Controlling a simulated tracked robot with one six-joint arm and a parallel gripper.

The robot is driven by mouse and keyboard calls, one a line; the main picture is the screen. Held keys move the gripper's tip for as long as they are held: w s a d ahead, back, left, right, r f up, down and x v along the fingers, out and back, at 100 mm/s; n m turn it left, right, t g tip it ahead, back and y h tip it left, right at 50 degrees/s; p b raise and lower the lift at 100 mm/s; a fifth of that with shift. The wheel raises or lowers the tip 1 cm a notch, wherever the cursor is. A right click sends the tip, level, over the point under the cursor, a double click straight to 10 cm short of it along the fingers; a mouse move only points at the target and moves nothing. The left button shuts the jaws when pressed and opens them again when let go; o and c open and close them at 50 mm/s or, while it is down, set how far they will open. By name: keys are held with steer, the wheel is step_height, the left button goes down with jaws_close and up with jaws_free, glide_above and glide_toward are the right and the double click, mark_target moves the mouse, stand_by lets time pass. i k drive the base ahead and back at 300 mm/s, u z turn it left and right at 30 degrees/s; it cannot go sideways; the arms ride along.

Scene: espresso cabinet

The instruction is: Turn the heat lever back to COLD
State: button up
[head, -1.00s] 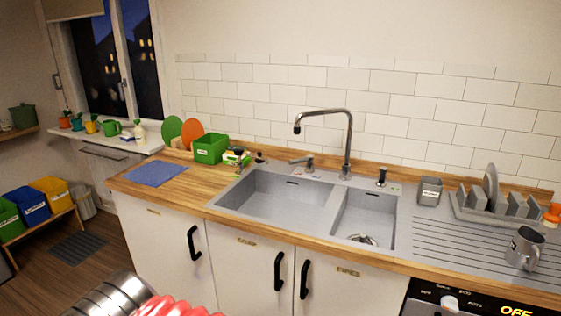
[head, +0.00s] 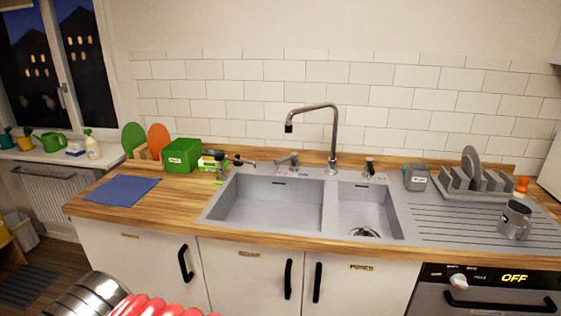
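A grey lever (head: 288,160) sits on the back rim of the sink (head: 270,205), left of the tall curved tap (head: 333,150). Small coloured labels lie on the rim just below it, too small to read, so I cannot tell whether this is the heat lever or where it is set. A dark-topped fitting (head: 370,168) stands upright right of the tap. Another small dark lever-like fitting (head: 243,161) shows at the sink's back left corner. Metal and red ribbed parts of my arm show at the bottom left. My gripper's fingertips are not in view, and nothing touches the levers.
A green box (head: 182,155) and a blue cloth (head: 122,190) are on the left worktop. An oven (head: 490,295) reads OFF. The sink basins look mostly clear.

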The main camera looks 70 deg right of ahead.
mark_target(293, 155)
steer(key=z, duration=0.35)
steer(key=i, duration=0.65)
steer(key=z, duration=0.95)
steer(key=i, duration=0.75)
steer(key=z, duration=0.4)
